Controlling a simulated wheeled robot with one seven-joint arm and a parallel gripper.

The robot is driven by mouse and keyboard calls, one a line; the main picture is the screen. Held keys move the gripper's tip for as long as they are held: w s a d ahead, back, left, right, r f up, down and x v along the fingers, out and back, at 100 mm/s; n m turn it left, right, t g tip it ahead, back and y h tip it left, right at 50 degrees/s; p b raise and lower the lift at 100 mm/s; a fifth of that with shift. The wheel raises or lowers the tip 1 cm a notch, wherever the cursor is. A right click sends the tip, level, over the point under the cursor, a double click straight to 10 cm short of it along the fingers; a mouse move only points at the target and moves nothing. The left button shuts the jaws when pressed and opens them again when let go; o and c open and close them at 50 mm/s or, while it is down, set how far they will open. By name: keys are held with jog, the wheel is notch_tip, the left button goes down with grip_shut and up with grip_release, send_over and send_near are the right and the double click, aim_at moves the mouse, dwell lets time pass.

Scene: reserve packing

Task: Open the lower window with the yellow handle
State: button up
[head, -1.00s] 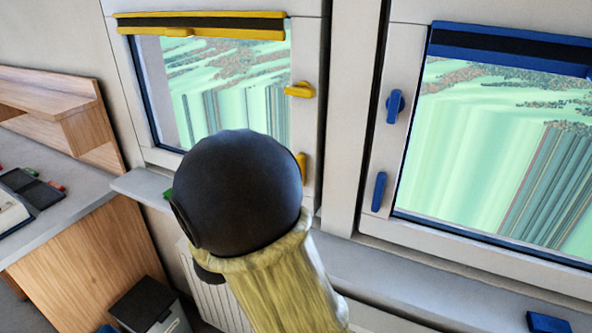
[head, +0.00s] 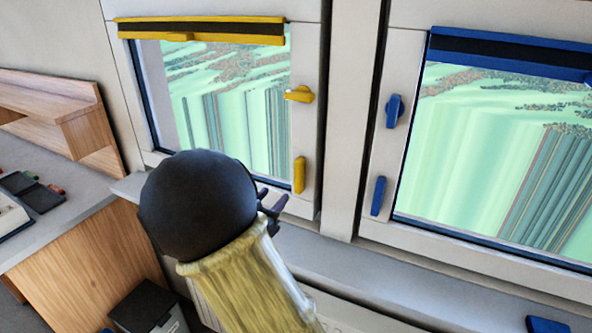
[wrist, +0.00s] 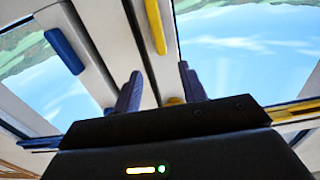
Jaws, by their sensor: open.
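The window with yellow fittings (head: 310,130) is at the left in the head view and looks closed. Its upper yellow handle (head: 299,94) points sideways. A yellow upright bar (head: 299,175) sits below that handle on the same frame side. My gripper (head: 272,207) is open and empty, below and left of the bar, apart from it. My dark wrist ball hides the window's lower left part. In the wrist view my fingers (wrist: 161,88) are spread, with a yellow piece (wrist: 173,101) showing between them and a yellow bar (wrist: 155,27) beyond.
A second window with a blue handle (head: 394,111) and blue bar (head: 378,195) stands to the right. A grey sill (head: 400,285) runs below the windows. A wooden desk (head: 80,270) and dark bin (head: 145,308) are at the left.

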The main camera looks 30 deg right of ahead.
aim_at(297, 171)
jog(key=p+x, duration=0.3)
jog(key=x, duration=1)
jog(key=shift+w+d, duration=0.2)
jog(key=shift+d, duration=0.05)
grip_shut()
